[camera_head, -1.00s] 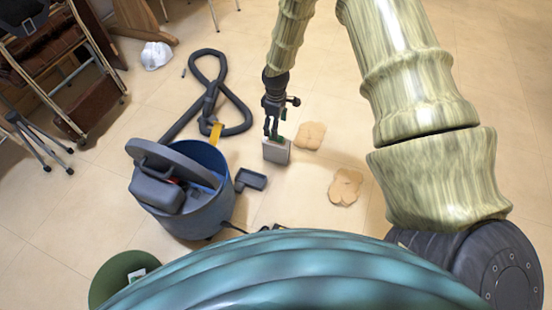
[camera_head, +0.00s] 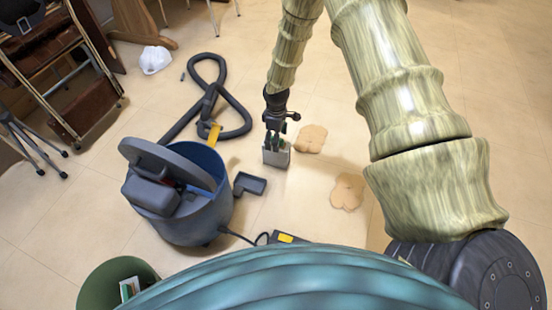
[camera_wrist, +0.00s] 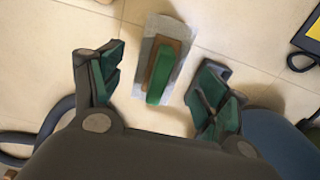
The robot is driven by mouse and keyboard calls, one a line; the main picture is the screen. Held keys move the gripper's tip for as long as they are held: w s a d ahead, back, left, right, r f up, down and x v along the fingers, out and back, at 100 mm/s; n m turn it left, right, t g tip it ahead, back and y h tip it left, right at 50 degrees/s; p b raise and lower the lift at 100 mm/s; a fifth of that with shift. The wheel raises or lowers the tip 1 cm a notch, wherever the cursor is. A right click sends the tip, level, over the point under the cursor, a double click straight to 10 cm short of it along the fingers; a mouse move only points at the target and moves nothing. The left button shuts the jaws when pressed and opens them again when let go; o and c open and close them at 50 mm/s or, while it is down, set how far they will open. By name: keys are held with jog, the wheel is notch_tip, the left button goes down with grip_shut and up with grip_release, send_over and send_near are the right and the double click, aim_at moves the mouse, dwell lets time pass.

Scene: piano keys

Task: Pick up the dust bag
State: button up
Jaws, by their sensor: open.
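Two tan, flat, crumpled pieces lie on the floor in the head view, one (camera_head: 311,139) just right of my gripper and one (camera_head: 347,191) lower right; I cannot tell whether either is the dust bag. In the wrist view, my gripper (camera_wrist: 160,92) is open, with green-padded fingers spread apart. Nothing is held.
A blue-grey vacuum cleaner (camera_head: 207,213) with its lid up stands to the left, its black hose (camera_head: 238,105) looped behind. A dark tray (camera_head: 250,183) lies beside it. A black-and-yellow item (camera_head: 287,238) and a green bin (camera_head: 104,283) are near my body. Floor to the right is clear.

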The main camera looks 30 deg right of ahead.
notch_tip(320, 180, down, 4)
jog(key=shift+r+b, duration=0.25)
jog(key=shift+b, duration=0.75)
jog(key=shift+c, duration=0.4)
jog(key=c, duration=1.4)
jog(key=shift+r, duration=0.1)
